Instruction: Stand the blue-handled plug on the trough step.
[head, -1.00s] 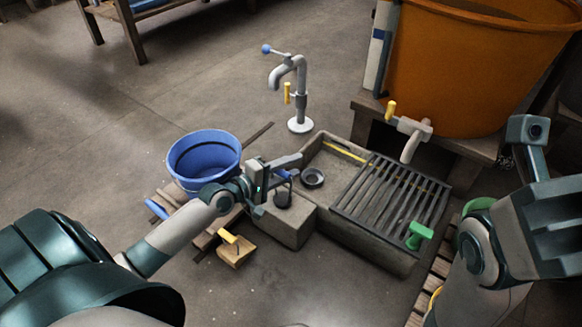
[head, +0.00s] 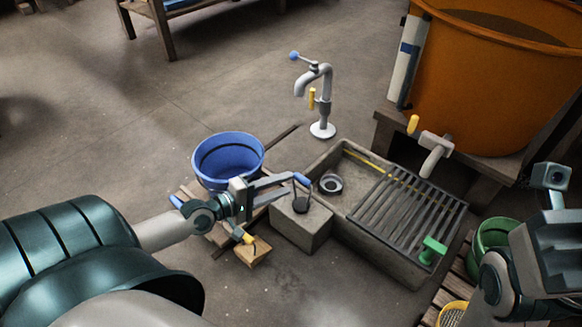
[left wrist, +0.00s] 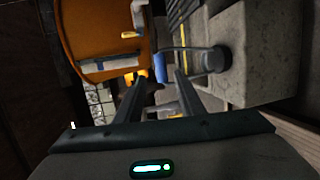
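The blue-handled plug (head: 301,205) stands upright on the pale stone trough step (head: 303,233). Its dark round body rests on the step's top, and its blue handle sits above on a thin bail. It also shows in the left wrist view (left wrist: 211,60), with the blue handle just past my fingertips. My left gripper (head: 290,184) is open and empty, its two fingers apart and pointing at the handle from the left. My right arm's wrist (head: 545,245) is at the right edge; its fingers cannot be made out.
The stone trough (head: 375,247) has a slatted grate, a dark ring drain (head: 330,184) and a green-handled piece (head: 432,250). A blue bucket (head: 228,160) stands behind my left arm. A grey tap (head: 322,100) and an orange tub (head: 490,80) are farther back.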

